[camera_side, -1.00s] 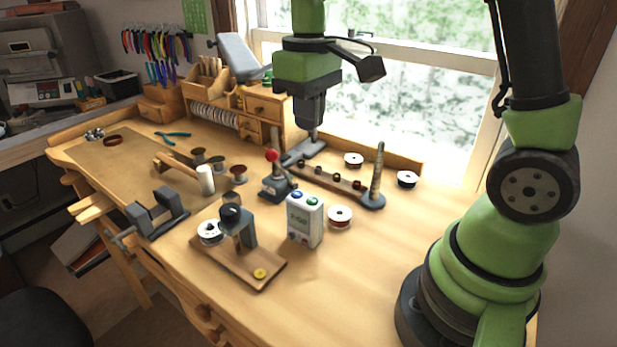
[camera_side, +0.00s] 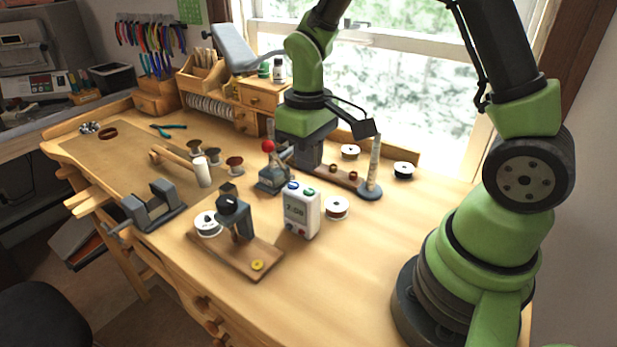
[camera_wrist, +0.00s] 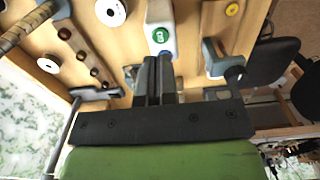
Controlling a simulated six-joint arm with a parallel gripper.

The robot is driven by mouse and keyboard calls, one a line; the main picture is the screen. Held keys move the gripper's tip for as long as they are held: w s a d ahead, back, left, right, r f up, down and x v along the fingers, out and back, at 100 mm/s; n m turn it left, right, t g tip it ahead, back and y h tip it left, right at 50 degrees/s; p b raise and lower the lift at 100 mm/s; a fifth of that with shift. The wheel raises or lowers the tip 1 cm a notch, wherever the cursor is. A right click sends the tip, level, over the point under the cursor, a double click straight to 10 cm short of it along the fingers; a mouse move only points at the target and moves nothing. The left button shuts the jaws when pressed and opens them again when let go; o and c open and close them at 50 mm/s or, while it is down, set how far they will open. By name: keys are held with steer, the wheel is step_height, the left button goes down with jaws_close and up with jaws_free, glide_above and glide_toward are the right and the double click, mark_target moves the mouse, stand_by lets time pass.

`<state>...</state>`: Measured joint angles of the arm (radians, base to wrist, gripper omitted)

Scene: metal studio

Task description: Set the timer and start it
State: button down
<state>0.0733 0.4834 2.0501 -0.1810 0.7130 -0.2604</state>
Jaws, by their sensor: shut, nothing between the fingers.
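The timer (camera_side: 301,214) is a white box standing upright on the bench. Its display faces the side camera, with digits too small to read surely. A blue button (camera_side: 293,185) and a green button (camera_side: 308,191) sit on its top, and small buttons lie below the display. My gripper (camera_side: 308,168) is shut and empty, above and behind the timer in the side view. In the wrist view, my gripper's fingertips (camera_wrist: 156,62) are together near the timer top, and the green button (camera_wrist: 160,35) shows just beyond them.
A red-knobbed tool (camera_side: 271,175) stands left of the timer, and a wooden board with a small clamp (camera_side: 232,205) is in front-left. A white spool (camera_side: 336,207) lies right of it. The front-right bench is clear.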

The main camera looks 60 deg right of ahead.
mark_target(308, 191)
steer(key=shift+f, duration=2.25)
steer(key=shift+f, duration=0.85)
steer(key=shift+w+r, duration=0.1)
steer(key=shift+r, duration=0.45)
step_height(308, 191, up, 7)
steer(key=shift+f, duration=0.2)
steer(key=shift+r, duration=0.7)
